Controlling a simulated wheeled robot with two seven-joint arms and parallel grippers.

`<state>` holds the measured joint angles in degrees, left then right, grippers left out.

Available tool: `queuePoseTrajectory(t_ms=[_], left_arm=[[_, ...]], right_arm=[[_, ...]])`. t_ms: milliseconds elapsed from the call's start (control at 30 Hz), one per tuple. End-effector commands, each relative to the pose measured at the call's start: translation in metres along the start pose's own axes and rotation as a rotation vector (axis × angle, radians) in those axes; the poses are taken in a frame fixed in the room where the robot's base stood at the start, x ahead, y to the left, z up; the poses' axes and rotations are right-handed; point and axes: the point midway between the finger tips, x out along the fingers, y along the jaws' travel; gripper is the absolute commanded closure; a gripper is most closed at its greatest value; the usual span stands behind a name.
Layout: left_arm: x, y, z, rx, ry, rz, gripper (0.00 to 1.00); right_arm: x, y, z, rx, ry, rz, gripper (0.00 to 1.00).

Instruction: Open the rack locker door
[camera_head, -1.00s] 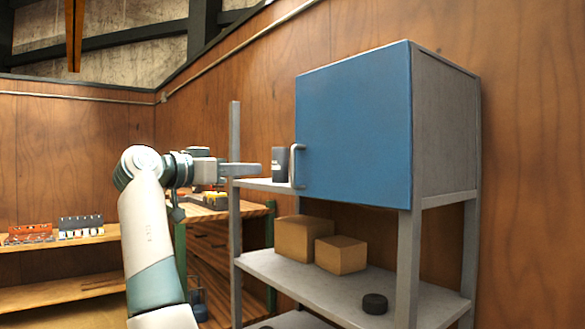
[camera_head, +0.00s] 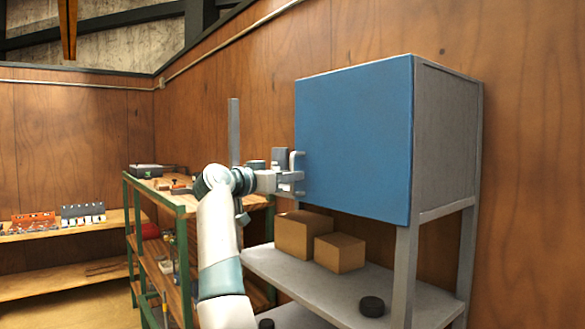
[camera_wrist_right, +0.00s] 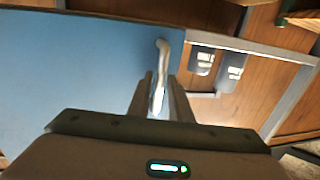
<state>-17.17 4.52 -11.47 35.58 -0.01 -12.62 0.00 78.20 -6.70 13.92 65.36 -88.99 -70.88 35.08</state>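The rack locker (camera_head: 447,135) is a grey box with a flat blue door (camera_head: 355,140), which is shut. A grey vertical bar handle (camera_head: 292,160) sits at the door's left edge. My right gripper (camera_head: 297,184) is at the handle's lower part. In the right wrist view, the handle (camera_wrist_right: 163,48) runs between the two fingers of my right gripper (camera_wrist_right: 160,78), with the blue door (camera_wrist_right: 70,65) on the left. The fingers look apart, around the handle; contact is not clear. My left gripper is not in view.
Two cardboard boxes (camera_head: 305,235) and a black round puck (camera_head: 372,306) are on the rack shelf (camera_head: 325,283) below the locker. A green-framed workbench (camera_head: 183,212) and a low wooden shelf (camera_head: 60,232) are to the left.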

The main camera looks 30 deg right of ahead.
Motion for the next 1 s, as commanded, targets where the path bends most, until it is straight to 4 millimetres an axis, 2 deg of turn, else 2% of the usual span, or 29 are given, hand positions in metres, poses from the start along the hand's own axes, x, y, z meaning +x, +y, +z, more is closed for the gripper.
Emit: queuePoseTrajectory(t_ms=[167,467,567,833,1000], left_arm=[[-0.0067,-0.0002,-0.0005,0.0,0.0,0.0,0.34],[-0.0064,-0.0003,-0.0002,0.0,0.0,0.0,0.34],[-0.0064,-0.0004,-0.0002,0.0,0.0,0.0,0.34],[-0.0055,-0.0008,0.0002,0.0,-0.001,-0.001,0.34],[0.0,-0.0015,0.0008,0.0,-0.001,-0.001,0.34]], right_arm=[[0.0101,-0.0001,-0.0006,-0.001,0.0,0.0,0.81],[0.0115,0.0,0.0004,0.0,0.0,0.0,0.81],[0.0114,0.0,0.0004,0.0,0.0,0.0,1.0],[0.0116,0.0008,0.0005,0.0,0.001,-0.001,1.0],[0.0142,0.0079,0.0016,0.003,0.001,-0.001,1.0]])
